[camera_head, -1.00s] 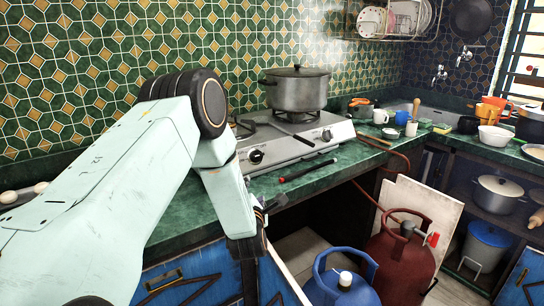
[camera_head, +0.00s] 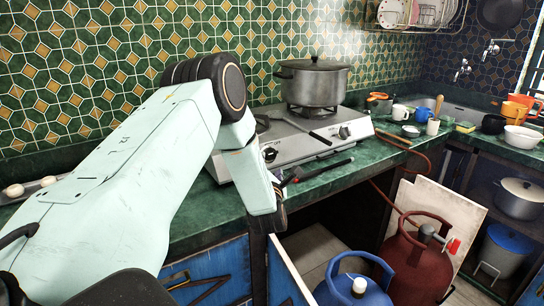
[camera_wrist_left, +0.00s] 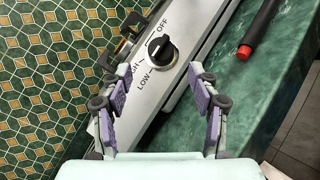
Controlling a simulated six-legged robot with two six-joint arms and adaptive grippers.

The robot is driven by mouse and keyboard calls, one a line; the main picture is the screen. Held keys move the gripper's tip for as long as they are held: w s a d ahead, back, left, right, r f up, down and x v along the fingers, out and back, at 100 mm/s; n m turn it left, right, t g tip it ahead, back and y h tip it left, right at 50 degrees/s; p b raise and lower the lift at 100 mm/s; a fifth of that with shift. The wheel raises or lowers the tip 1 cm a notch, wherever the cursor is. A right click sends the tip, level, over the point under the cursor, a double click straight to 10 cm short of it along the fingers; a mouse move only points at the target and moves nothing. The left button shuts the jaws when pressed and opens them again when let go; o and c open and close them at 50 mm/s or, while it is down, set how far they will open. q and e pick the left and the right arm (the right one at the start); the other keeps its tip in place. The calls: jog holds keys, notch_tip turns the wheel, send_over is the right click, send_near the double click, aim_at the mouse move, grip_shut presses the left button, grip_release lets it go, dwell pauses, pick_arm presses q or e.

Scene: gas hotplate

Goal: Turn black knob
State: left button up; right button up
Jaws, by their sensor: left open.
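The gas hotplate (camera_head: 290,143) stands on the green counter and carries two black knobs on its front. The left black knob (camera_head: 270,154) shows beside my left arm; in the left wrist view the black knob (camera_wrist_left: 162,52) sits between OFF, HIGH and LOW markings. My left gripper (camera_head: 281,184) is partly hidden by its own wrist in the head view. In the left wrist view my left gripper (camera_wrist_left: 160,72) is open, its purple-padded fingers spread to either side of the knob, not touching it. The second black knob (camera_head: 344,132) is farther right. My right gripper is not seen.
A lidded pot (camera_head: 313,85) stands on the rear right burner. A black stick with a red end (camera_head: 322,169) lies on the counter in front of the hotplate; it also shows in the left wrist view (camera_wrist_left: 262,28). Gas cylinders stand below, one blue (camera_head: 352,292) and one red (camera_head: 412,255).

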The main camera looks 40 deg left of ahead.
aim_at(271, 155)
pick_arm(q)
jog(key=x, duration=0.4)
jog(key=shift+w, duration=0.3)
jog(key=shift+x, duration=0.9)
jog(key=shift+a, duration=0.1)
jog(key=shift+c, duration=0.2)
jog(key=c, duration=1.1)
jog(key=shift+c, duration=0.2)
